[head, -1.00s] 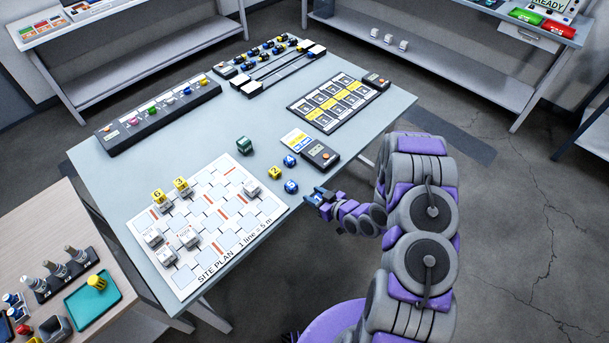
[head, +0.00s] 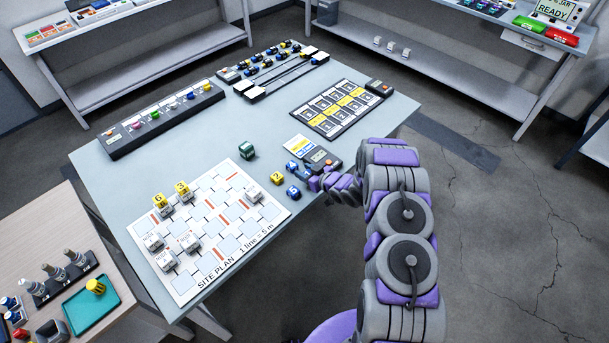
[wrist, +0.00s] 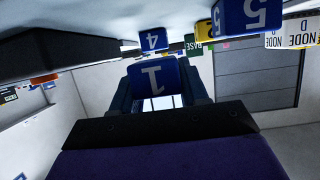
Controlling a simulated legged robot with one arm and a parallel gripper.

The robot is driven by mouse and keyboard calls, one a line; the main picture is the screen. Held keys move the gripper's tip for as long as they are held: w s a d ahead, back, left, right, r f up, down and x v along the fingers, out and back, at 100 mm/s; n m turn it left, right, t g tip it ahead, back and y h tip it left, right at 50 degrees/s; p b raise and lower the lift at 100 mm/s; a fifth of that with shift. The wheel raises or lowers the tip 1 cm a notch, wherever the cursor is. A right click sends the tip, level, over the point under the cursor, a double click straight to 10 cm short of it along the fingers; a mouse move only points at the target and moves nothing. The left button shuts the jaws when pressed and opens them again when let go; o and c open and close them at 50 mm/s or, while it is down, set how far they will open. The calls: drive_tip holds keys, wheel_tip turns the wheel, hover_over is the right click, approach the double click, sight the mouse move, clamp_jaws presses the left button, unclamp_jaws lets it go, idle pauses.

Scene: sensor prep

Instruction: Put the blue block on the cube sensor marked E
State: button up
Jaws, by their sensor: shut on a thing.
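In the wrist view, my gripper (wrist: 158,98) is shut on a blue block marked 1 (wrist: 153,78). In the head view, my gripper (head: 308,173) is at the table's right edge, close beside the loose blue blocks. White-grey cube sensors stand on the site plan (head: 232,244): one at its right (head: 252,193), several at its left, including a front-left one (head: 166,261). The right one seems to be the sensor marked D in the wrist view (wrist: 275,40). Two of the left sensors carry yellow blocks. I cannot read which sensor is marked E.
Blue blocks marked 4 (head: 292,166) and 5 (head: 293,192), a yellow block (head: 277,178) and a green cube (head: 246,150) stand between my gripper and the plan. The middle of the table is clear.

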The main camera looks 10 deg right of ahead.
drive_tip(key=shift+w+a+f+b, duration=0.15)
drive_tip(key=shift+w+f, duration=0.15)
drive_tip(key=shift+f, duration=0.35)
drive_tip(key=shift+w+d+f+b, duration=0.15)
drive_tip(key=shift+w+f, duration=0.15)
drive_tip(key=shift+f, duration=0.65)
drive_tip(key=shift+f, duration=0.2)
drive_tip(key=o, duration=1)
